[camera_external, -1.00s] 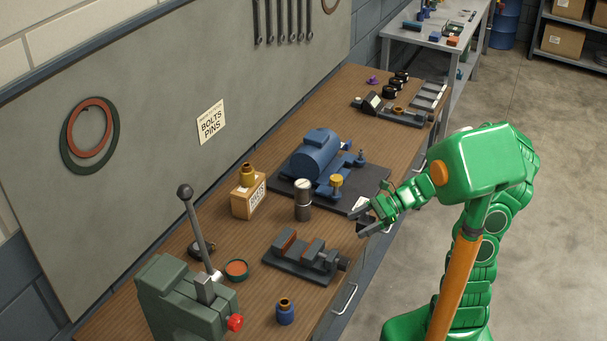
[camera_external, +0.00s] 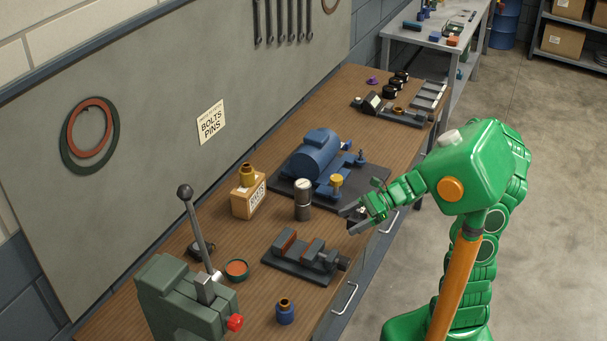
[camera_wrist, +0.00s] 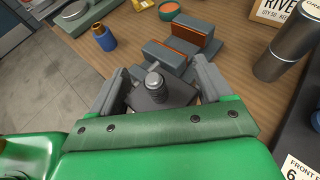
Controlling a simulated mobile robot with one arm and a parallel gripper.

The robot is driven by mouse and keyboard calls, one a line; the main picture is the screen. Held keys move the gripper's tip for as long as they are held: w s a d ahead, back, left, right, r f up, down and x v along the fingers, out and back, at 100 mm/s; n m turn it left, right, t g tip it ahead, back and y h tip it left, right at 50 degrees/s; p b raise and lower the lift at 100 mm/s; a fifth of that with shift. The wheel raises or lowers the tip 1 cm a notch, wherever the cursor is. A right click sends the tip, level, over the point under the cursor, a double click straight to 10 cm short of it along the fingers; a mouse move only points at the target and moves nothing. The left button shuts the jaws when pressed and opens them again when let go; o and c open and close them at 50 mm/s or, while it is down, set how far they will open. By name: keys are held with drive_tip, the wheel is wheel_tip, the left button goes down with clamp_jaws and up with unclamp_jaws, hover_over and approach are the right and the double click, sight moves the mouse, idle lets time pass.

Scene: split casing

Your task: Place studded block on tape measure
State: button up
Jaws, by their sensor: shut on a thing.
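My gripper (camera_external: 350,218) is over the front edge of the workbench, beyond the small vise. In the wrist view, my gripper (camera_wrist: 157,88) is shut on the studded block (camera_wrist: 172,93), a dark grey block with a round stud on top. The block sits between the two grey fingers, partly hidden by the green palm edge. I cannot identify the tape measure for certain.
A small vise (camera_external: 300,260) with reddish jaws stands near the gripper. A blue motor (camera_external: 316,155), a steel canister (camera_external: 303,200) and a carton (camera_external: 246,200) stand behind. A lever press (camera_external: 185,295) and a blue jar (camera_external: 285,313) stand at the near end.

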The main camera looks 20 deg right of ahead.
drive_tip(key=w+a+r, duration=0.1)
drive_tip(key=w+a, duration=0.3)
drive_tip(key=a, duration=0.9)
drive_tip(key=w+a+r, duration=0.1)
drive_tip(key=w+a, duration=0.4)
drive_tip(key=a, duration=0.9)
hover_over(195, 247)
drive_tip(key=shift+f, duration=5.45)
drive_tip(key=shift+f, duration=0.1)
drive_tip(key=o, duration=1.8)
drive_tip(key=shift+f, duration=0.1)
